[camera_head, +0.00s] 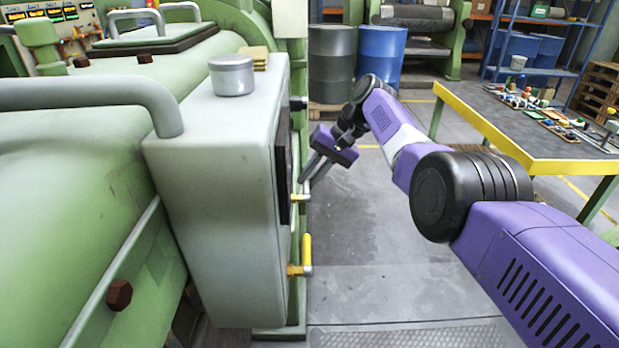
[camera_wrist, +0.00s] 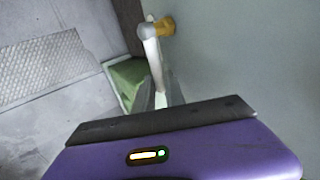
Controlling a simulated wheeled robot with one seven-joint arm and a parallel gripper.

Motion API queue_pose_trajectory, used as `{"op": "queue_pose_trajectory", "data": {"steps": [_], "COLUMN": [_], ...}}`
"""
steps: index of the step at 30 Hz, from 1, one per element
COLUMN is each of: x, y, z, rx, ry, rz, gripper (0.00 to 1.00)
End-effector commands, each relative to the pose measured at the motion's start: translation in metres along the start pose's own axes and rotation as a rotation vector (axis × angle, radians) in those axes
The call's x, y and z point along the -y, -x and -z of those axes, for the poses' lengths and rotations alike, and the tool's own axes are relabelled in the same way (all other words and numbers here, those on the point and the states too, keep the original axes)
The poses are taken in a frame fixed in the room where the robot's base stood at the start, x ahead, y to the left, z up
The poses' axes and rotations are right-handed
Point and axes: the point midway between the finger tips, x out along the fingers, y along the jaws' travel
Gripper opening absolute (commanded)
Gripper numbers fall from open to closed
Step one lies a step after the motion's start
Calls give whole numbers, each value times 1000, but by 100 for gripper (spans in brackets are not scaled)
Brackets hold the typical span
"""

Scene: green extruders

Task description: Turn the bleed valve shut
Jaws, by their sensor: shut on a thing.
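Two small valves stick out from the right side of the grey cabinet (camera_head: 215,160). The upper valve (camera_head: 300,197) has a brass stem with a pale end; the lower valve (camera_head: 298,270) has a yellow lever (camera_head: 307,249) standing upright. No label shows which one is the bleed valve. My gripper (camera_head: 305,179) is at the upper valve, its fingers pointing down and left. In the wrist view, a brass fitting (camera_wrist: 165,26) carries a pale lever (camera_wrist: 153,55) that runs between the fingertips of my gripper (camera_wrist: 161,94). My gripper is shut on this lever; its held end is partly hidden.
A yellow-edged table (camera_head: 520,150) with small parts stands at the right. A grey drum (camera_head: 331,65) and a blue drum (camera_head: 381,55) stand behind my arm. The floor (camera_head: 375,250) beside the cabinet is clear. A metal floor plate (camera_wrist: 50,65) shows in the wrist view.

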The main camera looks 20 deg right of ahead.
Motion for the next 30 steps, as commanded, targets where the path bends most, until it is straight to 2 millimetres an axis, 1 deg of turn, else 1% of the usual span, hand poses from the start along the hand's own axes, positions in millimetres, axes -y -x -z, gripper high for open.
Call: {"op": "queue_pose_trajectory", "data": {"steps": [6, 7, 8, 16, 19, 22, 30], "x": [0, 0, 0, 0, 0, 0, -1], "y": [-2, -2, -2, -1, 4, 16, 58], "z": [0, 0, 0, 0, 1, 1, 1], "rx": [0, 0, 0, -1, -3, -4, -3], "ry": [-1, -1, -1, 0, 0, 0, 0], "rz": [0, 0, 0, 0, 0, 1, 0], "gripper": [0, 21, 24, 24, 24, 24, 24]}}
